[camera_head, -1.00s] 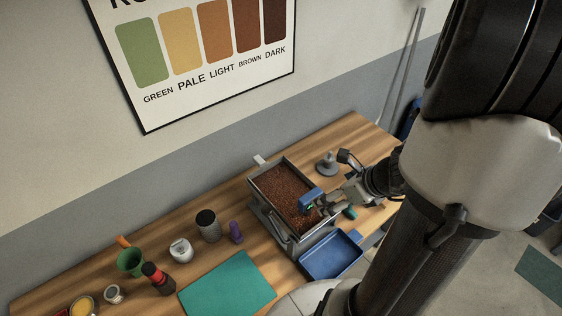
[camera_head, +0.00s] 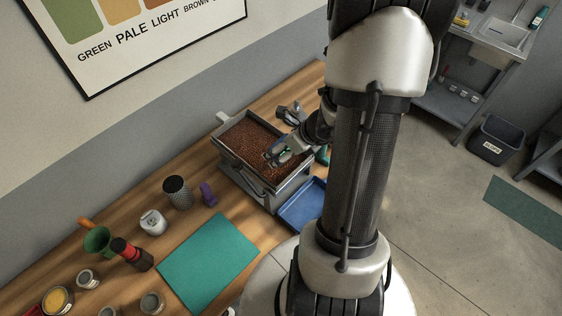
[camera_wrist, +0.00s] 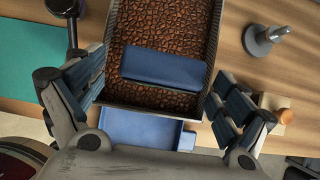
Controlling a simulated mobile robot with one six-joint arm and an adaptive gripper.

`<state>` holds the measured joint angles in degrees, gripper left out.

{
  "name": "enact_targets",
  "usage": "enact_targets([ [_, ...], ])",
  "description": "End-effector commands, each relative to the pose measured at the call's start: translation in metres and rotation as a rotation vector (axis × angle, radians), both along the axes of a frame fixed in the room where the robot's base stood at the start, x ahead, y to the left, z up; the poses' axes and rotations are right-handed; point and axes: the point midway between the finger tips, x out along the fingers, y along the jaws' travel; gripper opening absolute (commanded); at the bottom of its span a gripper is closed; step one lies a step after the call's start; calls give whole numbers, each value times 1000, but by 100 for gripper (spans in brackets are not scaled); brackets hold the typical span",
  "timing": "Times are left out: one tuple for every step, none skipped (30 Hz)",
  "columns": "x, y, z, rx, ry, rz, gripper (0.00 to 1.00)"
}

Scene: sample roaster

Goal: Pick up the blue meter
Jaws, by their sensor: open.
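The blue meter (camera_wrist: 165,68) is a blue block on or just above the brown coffee beans (camera_wrist: 170,28) of the metal bean tray in the wrist view. In the head view my gripper covers most of it. In the head view my gripper (camera_head: 280,155) is over the bean tray (camera_head: 240,150).
A blue tray (camera_head: 302,206) sits below the bean tray's front. A teal mat (camera_head: 208,262), a purple item (camera_head: 208,195), a dark canister (camera_head: 177,192) and a white round device (camera_head: 153,222) lie to the left. A grey stand (camera_wrist: 264,40) is right of the bean tray.

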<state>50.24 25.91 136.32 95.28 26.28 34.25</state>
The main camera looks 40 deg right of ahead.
Motion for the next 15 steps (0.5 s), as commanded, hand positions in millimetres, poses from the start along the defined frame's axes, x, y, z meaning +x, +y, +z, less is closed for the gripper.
enact_targets([
  [4,0,-11,1,2,3,93],
  [7,0,-15,1,1,3,93],
  [10,0,-18,1,1,3,93],
  [12,0,-21,1,0,2,93],
  [13,0,-23,1,1,2,93],
  [14,1,-24,1,1,3,93],
  [15,1,-25,1,1,3,93],
  [15,1,-25,0,1,2,93],
  [15,1,-25,0,0,2,93],
  [15,0,-25,0,0,1,93],
  [15,0,-24,-1,0,1,93],
  [15,0,-24,-1,0,1,93],
  [15,0,-24,-1,0,1,93],
  [15,0,-24,-1,0,1,93],
  [15,0,-24,-1,0,1,91],
])
